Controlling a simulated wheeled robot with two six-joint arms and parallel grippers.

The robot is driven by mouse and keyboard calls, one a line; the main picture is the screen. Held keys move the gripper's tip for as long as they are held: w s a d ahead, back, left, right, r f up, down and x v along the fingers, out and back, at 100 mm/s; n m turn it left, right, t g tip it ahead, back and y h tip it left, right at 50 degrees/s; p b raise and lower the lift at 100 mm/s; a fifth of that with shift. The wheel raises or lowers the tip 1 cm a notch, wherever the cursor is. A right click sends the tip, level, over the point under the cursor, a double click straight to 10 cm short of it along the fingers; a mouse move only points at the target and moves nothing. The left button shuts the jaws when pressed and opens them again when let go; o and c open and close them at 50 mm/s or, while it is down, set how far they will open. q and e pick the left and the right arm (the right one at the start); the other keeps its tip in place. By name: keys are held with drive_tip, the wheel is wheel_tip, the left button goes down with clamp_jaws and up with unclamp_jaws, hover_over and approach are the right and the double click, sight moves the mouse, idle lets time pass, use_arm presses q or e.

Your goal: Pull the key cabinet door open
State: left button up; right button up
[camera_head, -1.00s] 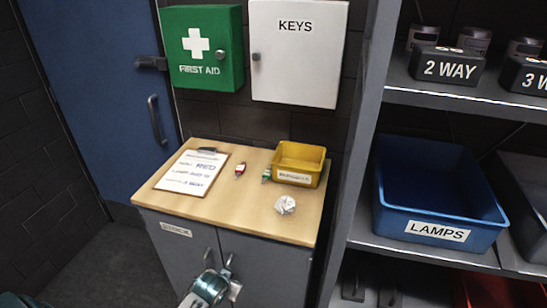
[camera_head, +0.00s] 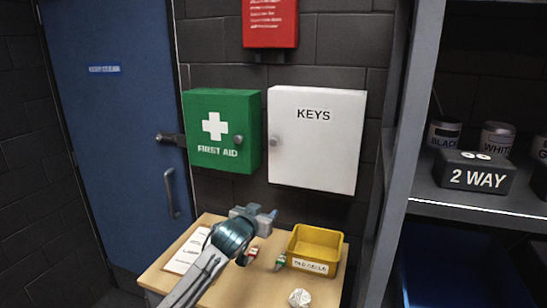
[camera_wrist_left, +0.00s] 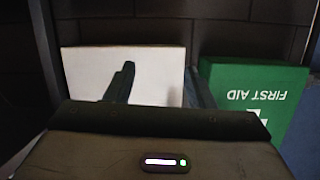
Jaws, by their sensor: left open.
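The white key cabinet (camera_head: 318,155) is on the dark brick wall, marked KEYS, with its door shut. Its round grey knob (camera_head: 275,141) is at the left edge of the door. In the left wrist view the white cabinet (camera_wrist_left: 85,75) shows beyond the gripper, and the knob cannot be made out. My left gripper (camera_head: 268,214) is open and empty, above the wooden counter, below and a little left of the knob and apart from the cabinet. My right gripper is not in view.
The green first aid box (camera_head: 200,120) with its own knob hangs just left of the key cabinet. A grey shelf post (camera_head: 393,165) stands to the right. Below, the wooden counter (camera_head: 222,293) bears a yellow bin (camera_head: 312,268), a clipboard (camera_head: 187,251) and small items.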

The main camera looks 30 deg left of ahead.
sight(273, 143)
use_arm(q)
drive_tip(key=w+a+r+t, duration=0.2)
drive_tip(key=r, duration=0.6)
drive_tip(key=w+a+r+t, duration=0.1)
drive_tip(key=w+a+r, duration=0.1)
drive_tip(key=r, duration=0.5)
drive_tip(key=shift+n+y, duration=0.3)
drive_tip(key=shift+n, duration=0.1)
drive_tip(key=p+x, duration=0.5)
drive_tip(key=x, duration=0.4)
drive_tip(key=shift+w+p, duration=0.3)
drive_tip(key=shift+p, duration=0.05)
drive_tip(key=shift+w+a+f, duration=0.15)
drive_tip(key=shift+w+a, duration=0.05)
drive_tip(key=shift+w, duration=0.4)
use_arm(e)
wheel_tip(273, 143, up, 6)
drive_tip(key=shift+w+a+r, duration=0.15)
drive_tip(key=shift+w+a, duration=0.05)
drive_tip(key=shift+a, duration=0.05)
use_arm(q)
drive_tip(key=shift+c, duration=0.4)
clamp_jaws()
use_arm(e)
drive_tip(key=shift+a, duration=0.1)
